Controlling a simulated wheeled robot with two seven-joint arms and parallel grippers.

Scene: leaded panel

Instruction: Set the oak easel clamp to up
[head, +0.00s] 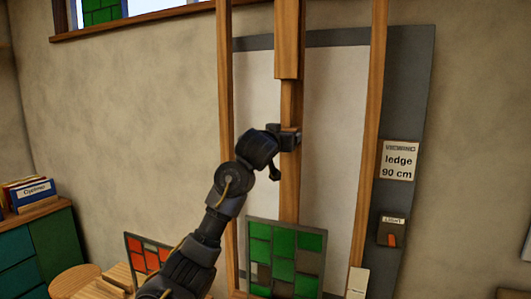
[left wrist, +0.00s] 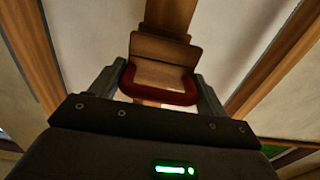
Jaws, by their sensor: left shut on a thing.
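The oak easel clamp (left wrist: 160,72) is a small wooden block with a dark red lip, on the easel's centre post (head: 289,190). In the left wrist view it sits between the two fingers of my left gripper (left wrist: 158,92), which is shut on it. In the head view my left gripper (head: 289,139) is at the post, well above the green leaded panel (head: 285,258) and below the wider upper wooden piece (head: 289,40). There the gripper hides most of the clamp. My right gripper is not in view.
Wooden uprights (head: 224,120) flank the post, with a pale board behind. A grey board on the right carries a "ledge 90 cm" sign (head: 399,161) and a light switch (head: 392,234). A red leaded panel (head: 146,255) stands lower left, near my arm.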

